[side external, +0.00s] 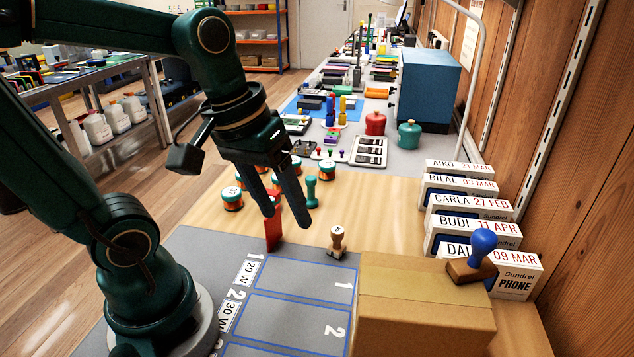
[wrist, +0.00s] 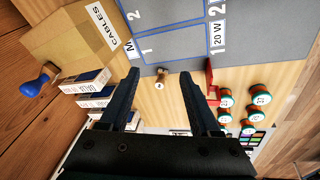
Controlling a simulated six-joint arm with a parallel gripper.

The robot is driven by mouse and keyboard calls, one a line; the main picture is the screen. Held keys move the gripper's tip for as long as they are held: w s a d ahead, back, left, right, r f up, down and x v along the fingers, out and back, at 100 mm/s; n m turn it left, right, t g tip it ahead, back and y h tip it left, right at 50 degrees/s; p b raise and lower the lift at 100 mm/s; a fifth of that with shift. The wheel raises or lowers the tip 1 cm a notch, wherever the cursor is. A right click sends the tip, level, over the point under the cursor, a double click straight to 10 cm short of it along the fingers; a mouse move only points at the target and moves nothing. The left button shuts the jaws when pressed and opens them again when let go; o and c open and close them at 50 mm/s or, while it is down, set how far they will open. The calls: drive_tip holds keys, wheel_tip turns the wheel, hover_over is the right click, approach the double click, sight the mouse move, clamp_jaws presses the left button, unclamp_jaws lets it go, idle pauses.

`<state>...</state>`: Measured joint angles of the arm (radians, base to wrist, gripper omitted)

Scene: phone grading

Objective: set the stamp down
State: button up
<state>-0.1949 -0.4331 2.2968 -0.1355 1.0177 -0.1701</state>
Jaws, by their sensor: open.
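A small wooden stamp (side external: 337,241) with a pale knob stands upright at the far edge of the grey mat. In the wrist view this stamp (wrist: 160,77) appears between my fingertips, with no visible contact. My gripper (side external: 284,205) is open and empty, pointing down above the wooden table, left of the stamp in the side view. Both dark fingers (wrist: 159,82) show in the wrist view. A larger stamp (side external: 482,243) with a blue knob and brown base stands at the right, by the cardboard box and the nearest phone box; which one bears it I cannot tell.
The cardboard box (side external: 425,300) marked CABLES in the wrist view stands at the right front. Several labelled phone boxes (side external: 515,272) line the right. A red upright piece (side external: 272,228) and several teal-and-orange jars (side external: 232,198) stand near my fingers. The mat's blue-outlined spaces (side external: 305,283) are clear.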

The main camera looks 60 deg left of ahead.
drive_tip(key=s+m+t, duration=0.1)
drive_tip(key=m, duration=0.1)
drive_tip(key=s+d+m+t, duration=0.1)
drive_tip(key=m, duration=0.1)
drive_tip(key=shift+s+m+y, duration=0.3)
drive_tip(key=shift+m+y, duration=0.1)
